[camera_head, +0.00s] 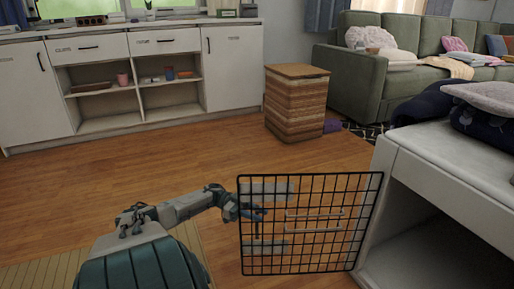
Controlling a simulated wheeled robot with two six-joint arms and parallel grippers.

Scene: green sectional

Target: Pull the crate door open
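The crate (440,150) is a white box with a solid top at the right, and its front opening shows a dark interior. Its door (311,178) is a black wire grid that stands out to the left from the crate's front left edge, so it is swung open. Pale bars lie across the door. My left arm comes in from the bottom left, and its gripper (250,214) is at the door's left edge, partly covered by the wires. I cannot tell whether its fingers touch or grip the door. My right gripper is not in view.
A striped wooden hamper (297,103) stands beyond the door, with a purple thing (332,126) beside it. A white cabinet (150,75) lines the back left, and a green sofa (355,85) the back right. Cushions (490,97) lie on the crate. The wooden floor (130,165) between is clear.

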